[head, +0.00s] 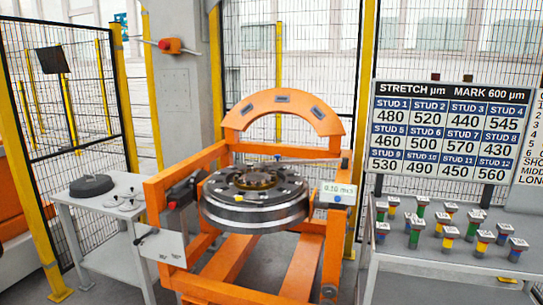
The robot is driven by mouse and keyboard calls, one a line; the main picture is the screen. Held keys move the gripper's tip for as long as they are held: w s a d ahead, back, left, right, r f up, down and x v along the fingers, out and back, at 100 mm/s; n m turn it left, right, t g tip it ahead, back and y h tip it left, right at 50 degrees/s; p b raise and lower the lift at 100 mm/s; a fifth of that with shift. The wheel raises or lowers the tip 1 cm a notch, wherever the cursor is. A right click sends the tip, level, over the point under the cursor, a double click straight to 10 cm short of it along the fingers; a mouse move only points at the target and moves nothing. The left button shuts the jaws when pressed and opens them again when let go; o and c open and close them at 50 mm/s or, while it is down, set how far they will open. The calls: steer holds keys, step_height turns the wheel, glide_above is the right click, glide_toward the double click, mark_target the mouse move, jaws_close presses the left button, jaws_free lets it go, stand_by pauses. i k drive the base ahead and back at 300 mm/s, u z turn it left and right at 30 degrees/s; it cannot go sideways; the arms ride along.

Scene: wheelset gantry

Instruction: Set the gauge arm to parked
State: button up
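An orange gantry frame (166,228) holds a round grey metal wheelset (256,212) with a brown centre and a ring of studs. A thin grey bar (312,160), which looks like the gauge arm, runs level from the frame's right side to a small blue tip (277,157) behind the wheelset. Whether the tip touches anything is too small to tell. A readout box (337,191) on the right shows what looks like 0.10 mm. My gripper is not in view.
An orange arch (283,102) stands behind the wheelset. A white side table (72,205) at left holds a dark disc (91,186) and small parts. A grey bench (440,262) at right holds several coloured studs under a stretch board (447,130). Mesh fencing closes the back.

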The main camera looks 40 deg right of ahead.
mark_target(344, 161)
steer(key=i, duration=0.95)
steer(key=z, duration=0.05)
